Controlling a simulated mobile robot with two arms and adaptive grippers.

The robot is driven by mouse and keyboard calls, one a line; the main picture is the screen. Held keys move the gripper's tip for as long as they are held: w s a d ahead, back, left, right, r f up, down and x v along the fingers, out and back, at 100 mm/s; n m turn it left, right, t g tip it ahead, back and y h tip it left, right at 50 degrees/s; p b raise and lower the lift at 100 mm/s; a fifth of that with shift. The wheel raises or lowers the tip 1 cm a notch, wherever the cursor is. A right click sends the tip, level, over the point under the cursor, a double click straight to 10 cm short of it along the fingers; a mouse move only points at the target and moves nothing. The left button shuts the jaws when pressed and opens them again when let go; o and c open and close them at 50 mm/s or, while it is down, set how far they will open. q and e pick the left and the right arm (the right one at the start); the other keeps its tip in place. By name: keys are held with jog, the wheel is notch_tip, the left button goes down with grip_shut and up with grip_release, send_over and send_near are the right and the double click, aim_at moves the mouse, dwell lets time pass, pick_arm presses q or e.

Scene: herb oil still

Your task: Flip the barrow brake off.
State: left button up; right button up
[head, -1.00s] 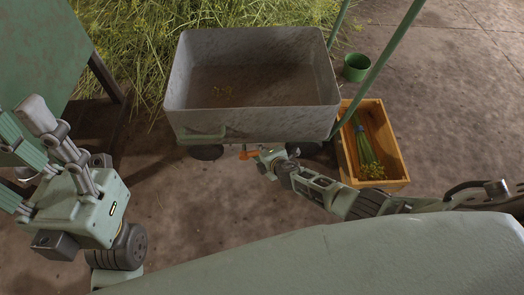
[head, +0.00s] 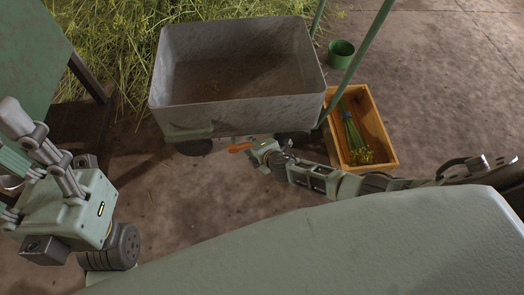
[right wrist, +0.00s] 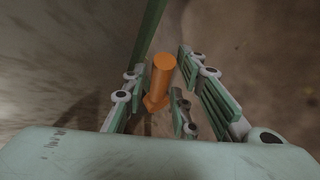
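The brake is an orange lever (head: 239,147) low at the front edge of the grey barrow (head: 240,92). In the right wrist view the orange lever (right wrist: 161,76) stands between the fingers of my right gripper (right wrist: 165,95), with fingers apart on both sides. In the head view my right gripper (head: 260,151) is just right of the lever, and the lever sticks out to the left. I cannot tell whether any finger touches it. My left gripper (head: 25,165) is at the left edge, its fingers spread and partly cut off, away from the barrow.
A wooden crate (head: 389,146) with a bunch of green herbs (head: 355,138) stands right of the barrow. A green pot (head: 341,54) is behind it. Cut herbs (head: 110,60) lie behind and left of the barrow.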

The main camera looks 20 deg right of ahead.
jog(key=v, duration=0.9)
jog(key=shift+s+r, duration=0.15)
jog(key=shift+s, duration=0.2)
jog(key=shift+a, duration=0.1)
